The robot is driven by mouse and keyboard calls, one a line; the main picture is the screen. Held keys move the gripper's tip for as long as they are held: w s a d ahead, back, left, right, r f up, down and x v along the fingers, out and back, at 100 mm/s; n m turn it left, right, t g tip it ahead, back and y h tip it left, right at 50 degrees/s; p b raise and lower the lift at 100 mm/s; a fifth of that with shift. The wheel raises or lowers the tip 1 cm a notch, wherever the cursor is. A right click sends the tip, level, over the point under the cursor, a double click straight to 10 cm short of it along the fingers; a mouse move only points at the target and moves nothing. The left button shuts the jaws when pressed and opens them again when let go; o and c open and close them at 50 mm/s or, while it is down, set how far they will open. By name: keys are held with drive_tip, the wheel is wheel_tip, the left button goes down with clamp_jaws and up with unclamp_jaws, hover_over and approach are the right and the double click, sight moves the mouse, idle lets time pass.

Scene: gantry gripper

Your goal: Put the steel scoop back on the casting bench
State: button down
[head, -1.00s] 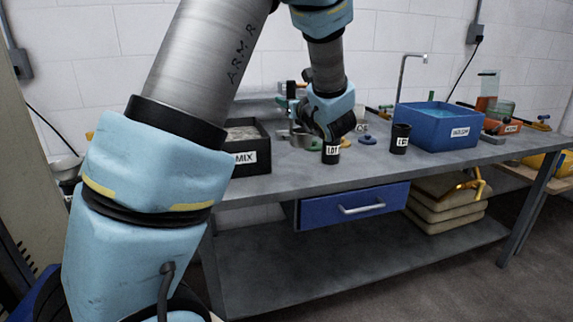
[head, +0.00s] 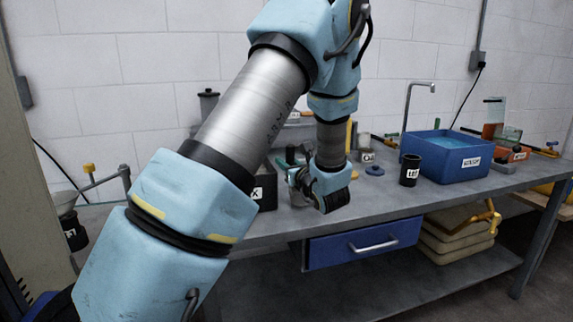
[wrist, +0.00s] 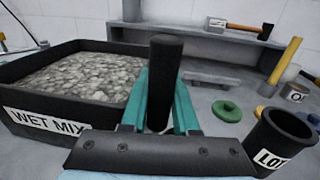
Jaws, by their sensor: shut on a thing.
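My gripper (wrist: 160,105) has its teal fingers shut on an upright black handle, the steel scoop's handle (wrist: 165,70), in the wrist view. The scoop's bowl is hidden there by the gripper. In the head view my gripper (head: 296,178) is low over the casting bench (head: 462,195), right of the black wet-mix tray (head: 266,190). A small grey metal piece beside the fingers may be the scoop (head: 298,199). I cannot tell whether it touches the bench. The tray also shows in the wrist view (wrist: 45,125), full of grey gravel-like mix.
A black LOT cup (wrist: 283,138) is close on the right, with a green ring (wrist: 226,111) between. A shelf with a hammer (wrist: 232,27) is behind. Bare bench lies in front.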

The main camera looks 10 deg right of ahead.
drive_tip(key=shift+f, duration=0.5)
drive_tip(key=c, duration=0.9)
unclamp_jaws()
drive_tip(key=shift+c, duration=0.2)
